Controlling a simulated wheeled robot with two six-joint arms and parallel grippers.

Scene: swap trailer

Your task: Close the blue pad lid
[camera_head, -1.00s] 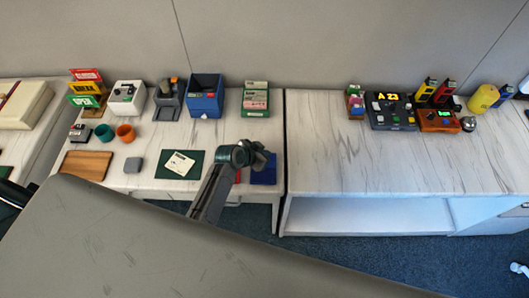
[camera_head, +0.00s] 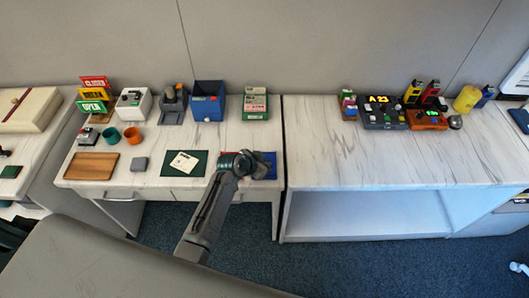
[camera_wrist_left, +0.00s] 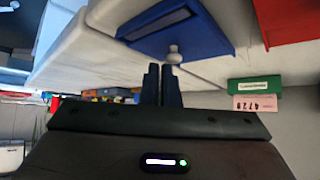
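The blue pad (camera_head: 271,174) lies at the front right corner of the left table, partly hidden by my left gripper (camera_head: 262,166). The wrist view looks upside down. There the blue pad (camera_wrist_left: 195,40) has a darker blue strip and a white round knob (camera_wrist_left: 173,55) at its edge. I cannot tell how far its lid is raised. The left fingers (camera_wrist_left: 162,75) are close together with nothing visible between them. Their tips appear just short of the knob; depth and contact are unclear. My right gripper is not in view.
A red pad (camera_wrist_left: 285,20) sits beside the blue one. A dark green mat (camera_head: 185,170) with a card lies further left. A blue box (camera_head: 207,100) and a green card holder (camera_head: 255,115) stand at the back. The right table's front (camera_head: 380,165) is clear.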

